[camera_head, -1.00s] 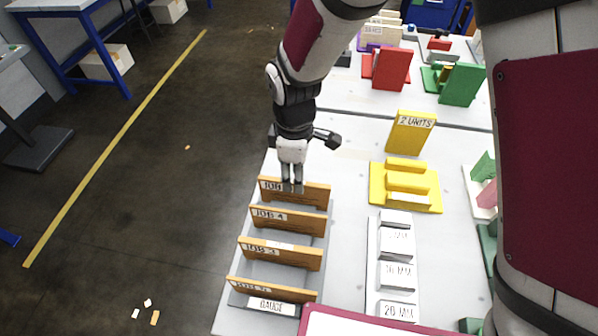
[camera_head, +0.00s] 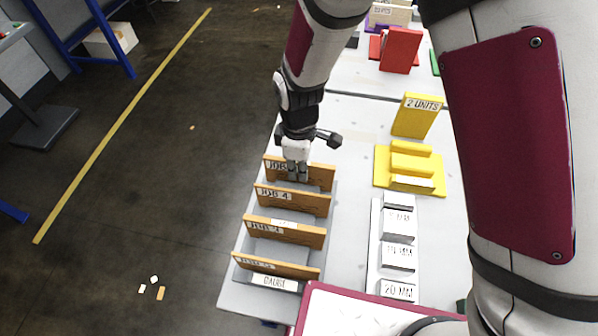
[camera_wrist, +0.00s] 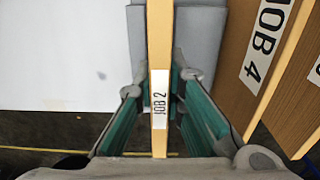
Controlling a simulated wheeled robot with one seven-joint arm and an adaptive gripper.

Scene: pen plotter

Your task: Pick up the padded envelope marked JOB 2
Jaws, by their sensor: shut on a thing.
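The brown padded envelope marked JOB 2 (camera_wrist: 159,60) stands edge-on in the middle of the wrist view, its white label between my fingers. In the head view it is the farthest envelope (camera_head: 322,177) in the grey rack (camera_head: 226,290), its label partly hidden by my fingers. My gripper (camera_head: 298,172) comes down from above at its top edge and is shut on it, one finger on each side. The green finger pads flank it in the wrist view (camera_wrist: 160,118). The envelope still stands upright in its rack slot.
The JOB 4 envelope (camera_head: 292,205) stands just in front, then JOB 3 (camera_head: 285,238) and one more (camera_head: 275,267). Right of the rack are a row of white gauge blocks (camera_head: 398,257) and a yellow stand (camera_head: 411,175). Open floor lies left.

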